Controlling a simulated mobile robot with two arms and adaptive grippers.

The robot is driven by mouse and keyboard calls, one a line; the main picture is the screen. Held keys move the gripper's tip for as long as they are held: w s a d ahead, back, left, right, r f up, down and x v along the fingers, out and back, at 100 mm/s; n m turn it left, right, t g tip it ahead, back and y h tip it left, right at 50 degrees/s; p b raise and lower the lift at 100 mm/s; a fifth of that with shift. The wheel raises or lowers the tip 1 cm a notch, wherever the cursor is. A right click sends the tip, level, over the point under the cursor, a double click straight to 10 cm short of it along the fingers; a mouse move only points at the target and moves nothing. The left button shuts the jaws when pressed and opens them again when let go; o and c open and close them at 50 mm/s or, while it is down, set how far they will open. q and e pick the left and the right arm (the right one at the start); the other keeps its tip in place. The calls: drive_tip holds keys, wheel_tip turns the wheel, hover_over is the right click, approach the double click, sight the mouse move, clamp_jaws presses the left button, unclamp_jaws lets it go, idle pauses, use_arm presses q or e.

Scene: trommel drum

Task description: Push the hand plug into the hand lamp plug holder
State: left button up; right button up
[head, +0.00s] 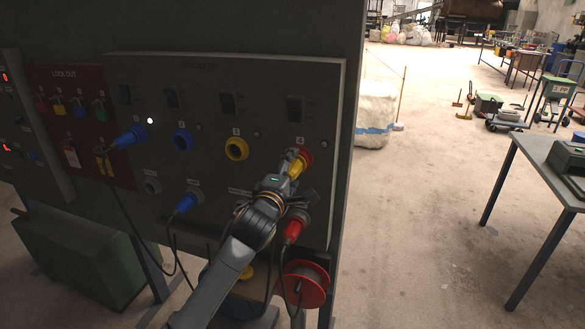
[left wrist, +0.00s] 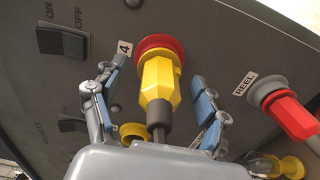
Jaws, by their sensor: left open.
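A yellow plug (left wrist: 160,88) sits at the red socket marked 4 (left wrist: 157,47) in the left wrist view. In the head view the plug (head: 296,167) is partly covered by my left gripper (head: 301,173). The gripper's fingers (left wrist: 158,112) are open, one on each side of the plug, with visible gaps. A plug holder labelled REEL (left wrist: 267,90) holds a red plug (head: 293,231). A label (head: 239,192) left of it is too small to read, and my arm hides the panel below it. My right gripper is out of view.
On the panel (head: 215,115), socket 3 (head: 236,148) is yellow and empty. Blue plugs sit at the left socket (head: 130,137) and a lower holder (head: 188,203). Cables and a red reel (head: 305,284) hang below.

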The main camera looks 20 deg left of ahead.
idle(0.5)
use_arm(q)
drive_tip(key=shift+r, duration=0.1)
clamp_jaws()
drive_tip(key=shift+s, duration=0.1)
drive_tip(key=shift+s+p, duration=0.3)
drive_tip(key=shift+s, duration=0.05)
drive_tip(key=shift+s+a+p, duration=0.15)
drive_tip(key=shift+s+p, duration=0.6)
drive_tip(key=shift+s, duration=1.85)
drive_tip(key=shift+s+p, duration=0.7)
drive_tip(key=shift+s, duration=1.8)
